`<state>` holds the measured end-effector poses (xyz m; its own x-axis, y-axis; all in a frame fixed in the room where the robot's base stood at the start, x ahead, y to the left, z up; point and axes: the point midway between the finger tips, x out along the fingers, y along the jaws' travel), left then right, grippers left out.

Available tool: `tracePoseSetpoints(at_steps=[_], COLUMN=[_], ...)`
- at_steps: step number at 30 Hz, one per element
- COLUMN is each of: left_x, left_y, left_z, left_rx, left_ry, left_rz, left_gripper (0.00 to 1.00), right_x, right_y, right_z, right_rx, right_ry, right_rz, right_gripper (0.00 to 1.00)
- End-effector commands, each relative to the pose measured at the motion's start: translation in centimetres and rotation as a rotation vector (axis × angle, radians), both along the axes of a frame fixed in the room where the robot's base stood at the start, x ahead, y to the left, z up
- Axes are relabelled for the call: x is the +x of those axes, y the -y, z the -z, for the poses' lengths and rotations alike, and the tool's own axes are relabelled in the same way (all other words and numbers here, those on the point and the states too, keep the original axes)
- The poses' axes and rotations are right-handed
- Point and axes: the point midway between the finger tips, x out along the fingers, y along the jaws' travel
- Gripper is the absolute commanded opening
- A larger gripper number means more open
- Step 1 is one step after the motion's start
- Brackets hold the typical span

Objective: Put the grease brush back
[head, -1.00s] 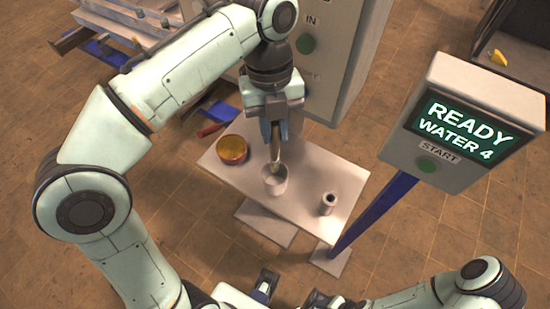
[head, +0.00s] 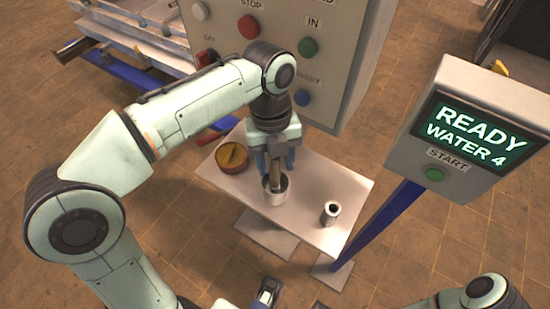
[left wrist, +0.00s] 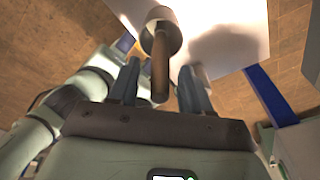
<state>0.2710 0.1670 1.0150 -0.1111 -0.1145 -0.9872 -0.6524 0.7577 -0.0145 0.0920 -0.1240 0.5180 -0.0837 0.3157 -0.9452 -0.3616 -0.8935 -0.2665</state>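The grease brush, with its brown handle (head: 276,176), stands in a pale metal cup (head: 282,198) on the small table. In the left wrist view the handle (left wrist: 160,68) rises from the cup (left wrist: 173,40) between my fingers, with a gap on each side. My left gripper (head: 276,165) is open around the handle, just above the cup. The bristle end is hidden in the cup.
A round tin with yellow contents (head: 232,157) stands left of the cup. A small metal cylinder (head: 331,212) stands on the table (head: 335,185) to the right. A control cabinet (head: 345,60) rises behind. A display box (head: 470,125) on a blue post stands right.

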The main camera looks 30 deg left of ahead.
Motion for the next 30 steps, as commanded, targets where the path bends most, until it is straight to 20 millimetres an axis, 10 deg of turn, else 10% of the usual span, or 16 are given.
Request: tracePoseSetpoints(at_steps=[11,30], left_x=[0.2,1.3], left_y=[-0.1,-1.3], left_z=[-1.1,-11.8], left_rx=[-0.001,0.0], left_ry=[0.003,0.003], left_rz=[-0.001,0.001], left_gripper=[0.48,0.48], right_x=[-0.1,-0.2], right_y=[0.0,0.0], right_z=[-0.3,-3.7], right_rx=[0.001,0.004], right_ry=[-0.004,-0.024], right_rz=[-0.001,-0.007], right_gripper=[0.56,0.56])
